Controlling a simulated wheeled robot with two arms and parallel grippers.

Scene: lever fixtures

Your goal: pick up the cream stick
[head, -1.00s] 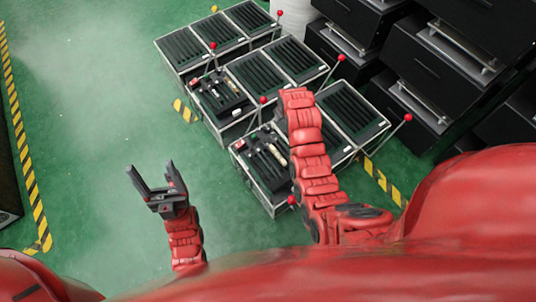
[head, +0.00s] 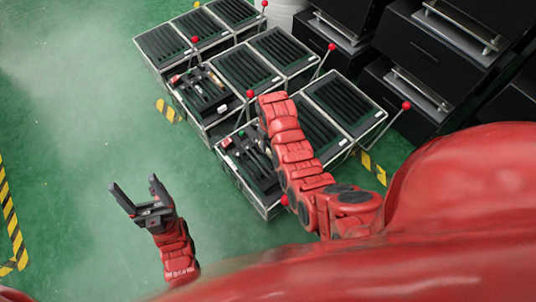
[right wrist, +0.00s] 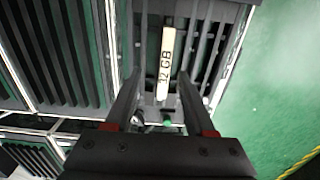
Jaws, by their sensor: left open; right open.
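The cream stick (right wrist: 165,62), with dark lettering that looks like "12 GB", lies lengthwise in a dark slotted tray in the right wrist view. My right gripper (right wrist: 160,74) is open above the tray, its two fingers on either side of the stick with gaps. I cannot tell how far above it the fingertips are. In the head view the right gripper and the stick are hidden by my right arm, beside the near open tray (head: 262,187). My left gripper (head: 138,196) is open and empty over the green floor at left.
Several slotted metal-framed trays with red-knobbed levers stand together; one red knob (head: 249,94) rises by the near tray. Another tray (head: 205,92) holds several small items. Black cabinets (head: 408,70) stand at the right. The floor (head: 70,110) at left is clear.

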